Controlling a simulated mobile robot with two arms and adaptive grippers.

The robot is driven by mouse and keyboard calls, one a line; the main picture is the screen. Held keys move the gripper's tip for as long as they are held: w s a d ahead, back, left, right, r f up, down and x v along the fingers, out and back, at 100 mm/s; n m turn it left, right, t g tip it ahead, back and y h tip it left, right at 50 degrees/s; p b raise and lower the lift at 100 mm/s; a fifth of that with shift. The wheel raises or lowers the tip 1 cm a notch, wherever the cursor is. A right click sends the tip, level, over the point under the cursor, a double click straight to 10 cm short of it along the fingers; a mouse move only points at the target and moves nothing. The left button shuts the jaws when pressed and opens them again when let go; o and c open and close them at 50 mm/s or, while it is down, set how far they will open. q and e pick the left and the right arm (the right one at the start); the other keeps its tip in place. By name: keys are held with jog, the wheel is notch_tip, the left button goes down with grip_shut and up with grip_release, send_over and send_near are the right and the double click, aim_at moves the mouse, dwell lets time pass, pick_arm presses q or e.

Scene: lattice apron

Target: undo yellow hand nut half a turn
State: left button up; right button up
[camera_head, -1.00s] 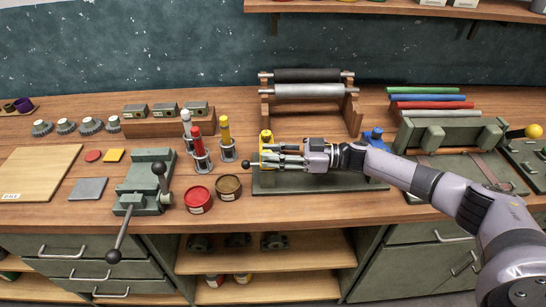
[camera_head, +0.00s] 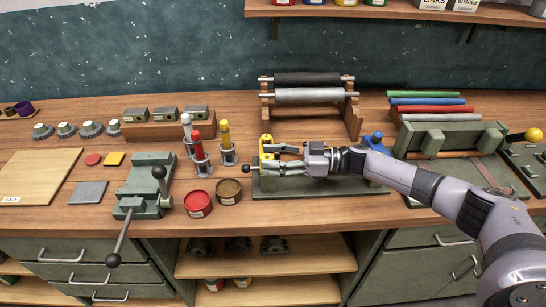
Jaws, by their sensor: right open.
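The yellow hand nut (camera_head: 266,145) stands at the left end of a dark green fixture base (camera_head: 320,189) on the bench. A blue hand nut (camera_head: 374,141) stands near the other end, partly behind my right arm. My right gripper (camera_head: 273,157) reaches in from the right, level, with its fingers apart and their tips at the yellow nut. The fingers hide part of the nut, and I cannot tell whether they touch it. My left gripper is not in view.
Red (camera_head: 198,204) and brown (camera_head: 229,191) round tins stand left of the fixture. Behind them are upright red, white and yellow-topped tubes. A vise (camera_head: 147,186) with a long lever is further left. A roller rack (camera_head: 309,97) stands behind the fixture.

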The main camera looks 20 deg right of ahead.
aim_at(273, 157)
notch_tip(273, 157, up, 10)
dwell(0.4)
